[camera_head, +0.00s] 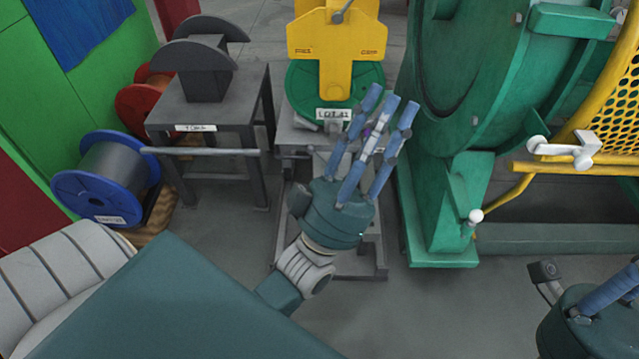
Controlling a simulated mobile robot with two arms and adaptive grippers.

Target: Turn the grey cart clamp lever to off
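The grey cart (377,228) stands at the centre, carrying a green spool (305,85) labelled LOT 41. A small grey fitting (333,127) shows at the label's lower edge; I cannot tell if it is the clamp lever. My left gripper (388,107) reaches over the cart, its blue fingers straight, spread apart and empty. They overlap the spool's lower right in the picture and hide part of the cart top; contact cannot be told. A small purple spot (366,132) shows between the fingers. My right gripper (607,292) is cut off at the lower right edge.
A yellow plate (310,40) with a knobbed lever (341,14) stands above the spool. A large green machine (425,160) is close on the right, with a yellow mesh guard (612,110). A grey stand (210,105) and blue-flanged spool (80,193) are left.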

